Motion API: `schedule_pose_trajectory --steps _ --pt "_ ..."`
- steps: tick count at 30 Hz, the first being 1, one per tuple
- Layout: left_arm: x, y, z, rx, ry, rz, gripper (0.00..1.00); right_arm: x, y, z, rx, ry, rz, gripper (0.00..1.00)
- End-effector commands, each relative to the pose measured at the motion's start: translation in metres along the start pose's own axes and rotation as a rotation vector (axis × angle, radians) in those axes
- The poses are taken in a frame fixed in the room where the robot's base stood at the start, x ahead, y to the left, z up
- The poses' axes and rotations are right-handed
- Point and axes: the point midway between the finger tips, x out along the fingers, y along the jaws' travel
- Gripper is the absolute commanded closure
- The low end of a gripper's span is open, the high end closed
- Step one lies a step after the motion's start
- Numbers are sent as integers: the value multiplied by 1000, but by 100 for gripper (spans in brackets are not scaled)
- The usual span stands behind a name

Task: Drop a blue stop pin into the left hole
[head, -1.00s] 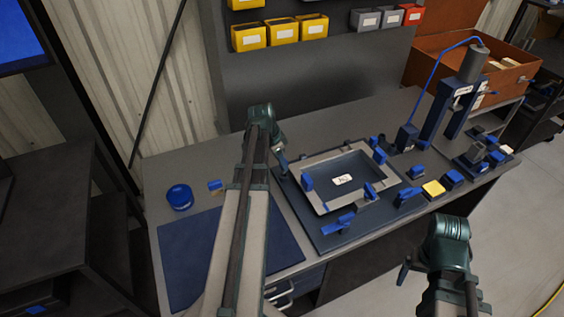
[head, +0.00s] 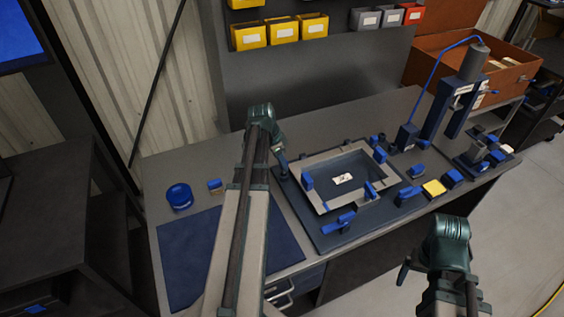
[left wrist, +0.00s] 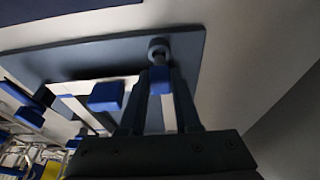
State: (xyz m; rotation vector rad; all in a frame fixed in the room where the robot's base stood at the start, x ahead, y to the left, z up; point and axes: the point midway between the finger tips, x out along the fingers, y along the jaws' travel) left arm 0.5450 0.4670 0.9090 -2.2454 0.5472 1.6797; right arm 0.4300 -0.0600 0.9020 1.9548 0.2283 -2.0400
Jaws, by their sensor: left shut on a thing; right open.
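My left gripper (head: 282,163) is over the back left corner of the dark blue fixture plate (head: 288,208). In the left wrist view its fingers (left wrist: 160,78) are shut on a small blue stop pin (left wrist: 160,82). A round grey collar (left wrist: 158,46) on the plate shows just beyond the pin, in line with it. I cannot tell whether the pin's tip is inside a hole there. In the head view the pin is too small to make out. My right gripper (head: 404,272) is open and empty, in front of the bench, well away from the plate.
A grey rectangular frame (head: 322,207) lies on the plate among several blue clamps. A round blue container (head: 180,197), a small blue block (head: 215,185) and a blue mat (head: 187,258) are at the left. A press (head: 462,90) stands at the right. The bench behind the plate is clear.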

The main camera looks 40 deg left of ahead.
Motion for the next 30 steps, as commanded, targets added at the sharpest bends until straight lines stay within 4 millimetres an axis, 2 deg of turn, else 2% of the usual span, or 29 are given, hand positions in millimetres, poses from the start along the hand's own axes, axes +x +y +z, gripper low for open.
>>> schedule_pose_trajectory --steps 19,30 --pt "12 0 3 0 0 0 100 12 -1 -1 0 0 0 9" --pt "11 0 3 0 0 0 100 12 -1 -1 0 0 0 9"
